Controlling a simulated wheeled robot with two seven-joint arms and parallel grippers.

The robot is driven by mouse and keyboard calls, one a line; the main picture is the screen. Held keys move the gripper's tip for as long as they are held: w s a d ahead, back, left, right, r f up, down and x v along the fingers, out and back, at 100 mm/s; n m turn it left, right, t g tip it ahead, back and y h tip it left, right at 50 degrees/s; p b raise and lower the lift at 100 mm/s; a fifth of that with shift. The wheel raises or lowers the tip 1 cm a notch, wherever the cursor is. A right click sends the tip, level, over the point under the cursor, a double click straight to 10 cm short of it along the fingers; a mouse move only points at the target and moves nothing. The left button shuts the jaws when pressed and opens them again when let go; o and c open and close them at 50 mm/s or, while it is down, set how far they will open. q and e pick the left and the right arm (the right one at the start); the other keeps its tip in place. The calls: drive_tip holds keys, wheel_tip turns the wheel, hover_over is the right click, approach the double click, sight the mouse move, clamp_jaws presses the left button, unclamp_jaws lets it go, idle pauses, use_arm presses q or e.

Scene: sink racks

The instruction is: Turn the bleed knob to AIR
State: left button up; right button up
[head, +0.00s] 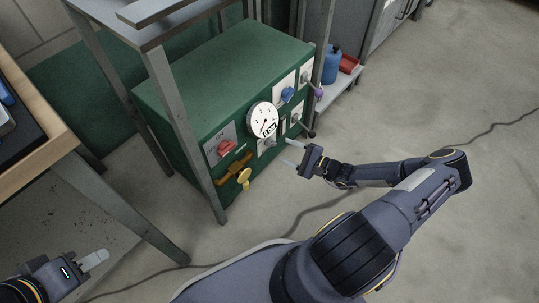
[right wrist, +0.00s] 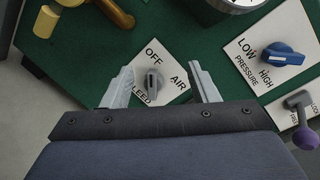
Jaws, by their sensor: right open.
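The grey bleed knob (right wrist: 152,82) sits on a white plate (right wrist: 172,93) marked OFF, AIR and BLEED. In the right wrist view its handle runs nearly upright, in line with OFF; AIR lies to its right. In the head view the knob (head: 269,142) is small, below the round gauge. My right gripper (right wrist: 163,84) is open, its fingers either side of the knob in the picture with gaps; the head view shows this gripper (head: 290,152) just in front of the panel, apart from it. My left gripper (head: 95,260) is at the lower left, away from the panel; its opening is unclear.
The green cabinet (head: 205,85) also carries a white gauge (head: 263,120), a red knob (head: 227,147), a yellow valve handle (head: 243,178), a blue pressure knob (right wrist: 283,53) and a purple-tipped lever (right wrist: 306,137). A grey frame leg (head: 185,140) stands before it. Floor on the right is mostly clear.

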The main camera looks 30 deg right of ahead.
sight(273, 145)
wheel_tip(273, 145, down, 6)
drive_tip(key=d+m+t+h+b, duration=0.2)
drive_tip(key=m+h, duration=0.1)
drive_tip(key=b+x, duration=0.2)
drive_tip(key=x, duration=0.5)
drive_tip(key=shift+w+a, duration=0.1)
drive_tip(key=shift+w, duration=0.2)
use_arm(q)
drive_tip(key=f, duration=0.3)
drive_tip(key=w+f, duration=0.1)
drive_tip(key=f, duration=0.1)
drive_tip(key=shift+a+f, duration=0.2)
drive_tip(key=shift+f, duration=0.1)
use_arm(e)
drive_tip(key=shift+w+a, duration=0.1)
drive_tip(key=shift+w, duration=0.2)
drive_tip(key=c, duration=1)
drive_tip(key=shift+o, duration=0.2)
use_arm(q)
drive_tip(key=shift+r, duration=0.15)
use_arm(e)
drive_tip(key=shift+r, duration=0.1)
